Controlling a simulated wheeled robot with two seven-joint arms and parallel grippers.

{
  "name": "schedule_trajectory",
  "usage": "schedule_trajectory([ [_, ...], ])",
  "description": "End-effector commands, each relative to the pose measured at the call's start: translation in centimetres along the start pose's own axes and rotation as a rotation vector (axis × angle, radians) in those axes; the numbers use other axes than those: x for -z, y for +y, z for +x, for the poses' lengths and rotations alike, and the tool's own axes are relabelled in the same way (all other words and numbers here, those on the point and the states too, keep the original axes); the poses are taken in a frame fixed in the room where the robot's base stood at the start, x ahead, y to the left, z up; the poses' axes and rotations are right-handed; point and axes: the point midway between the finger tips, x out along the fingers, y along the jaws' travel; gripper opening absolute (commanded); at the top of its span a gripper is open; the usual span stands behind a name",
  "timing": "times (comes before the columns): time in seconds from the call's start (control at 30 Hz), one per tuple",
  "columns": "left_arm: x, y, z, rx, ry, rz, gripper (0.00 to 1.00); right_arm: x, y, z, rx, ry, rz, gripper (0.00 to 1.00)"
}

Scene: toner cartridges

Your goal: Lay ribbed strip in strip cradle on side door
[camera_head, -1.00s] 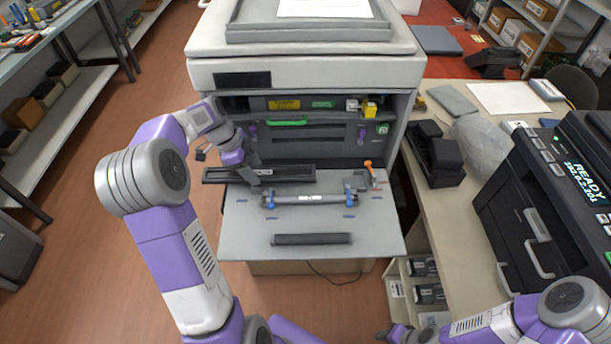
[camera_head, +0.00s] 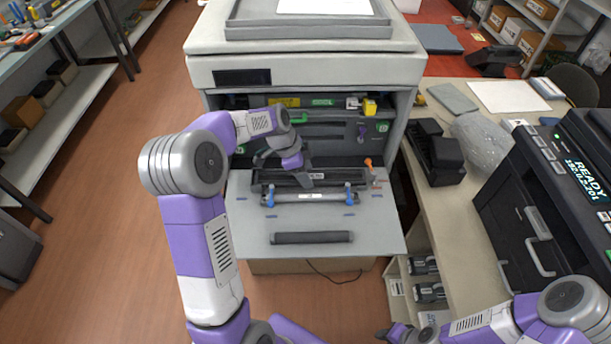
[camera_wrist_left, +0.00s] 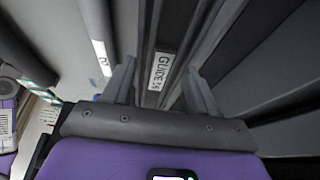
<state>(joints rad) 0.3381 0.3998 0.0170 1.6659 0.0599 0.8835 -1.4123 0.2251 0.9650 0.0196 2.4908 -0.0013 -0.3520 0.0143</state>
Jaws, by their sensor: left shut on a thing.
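The ribbed strip (camera_head: 268,179), long and dark, is in my left gripper (camera_head: 312,178) in the head view. It lies crosswise over the back part of the lowered side door (camera_head: 370,228), just behind a grey bar with blue end holders (camera_head: 310,197). I cannot tell whether the strip touches the door. In the left wrist view my left gripper's fingers (camera_wrist_left: 160,88) stand either side of a dark strip with a white "GUIDE" label (camera_wrist_left: 161,70). I cannot make out the strip cradle for certain. My right gripper (camera_head: 398,334) is at the bottom edge, too small to read.
The open printer body (camera_head: 300,75) rises behind the door. A dark bar (camera_head: 312,238) lies on the front part of the door. An orange-topped lever (camera_head: 369,166) stands at the door's right. A black cartridge-like object (camera_head: 437,155) is on the right counter.

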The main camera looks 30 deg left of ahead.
Motion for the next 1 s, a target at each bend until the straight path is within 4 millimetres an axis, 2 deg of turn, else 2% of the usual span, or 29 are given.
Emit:
schedule_trajectory([
  [0.03,-0.27,-0.03,0.67,0.001,0.001,0.001,0.25,0.04,0.21,0.56,0.0,0.0,0.0,0.35],
  [0.27,-0.18,-0.05,0.45,0.002,0.001,0.001,0.25,0.05,0.11,0.31,0.0,0.001,0.0,0.35],
  [0.47,-0.43,-0.04,1.02,0.002,0.001,0.001,0.25,0.08,0.3,0.83,0.0,0.001,-0.001,0.35],
  [0.5,-0.43,-0.02,1.01,0.001,0.001,0.001,0.61,0.07,0.28,0.8,0.0,0.001,-0.001,0.35],
  [0.63,-0.39,-0.02,0.92,0.001,0.001,0.001,0.81,0.07,0.25,0.72,0.0,0.001,-0.001,0.35],
  [0.67,-0.39,-0.02,0.92,0.001,0.001,0.001,0.83,0.07,0.26,0.72,0.0,0.001,0.0,0.35],
  [1.0,-0.26,-0.02,0.59,0.001,0.001,0.001,0.83,0.05,0.15,0.42,0.0,0.001,0.0,0.35],
])
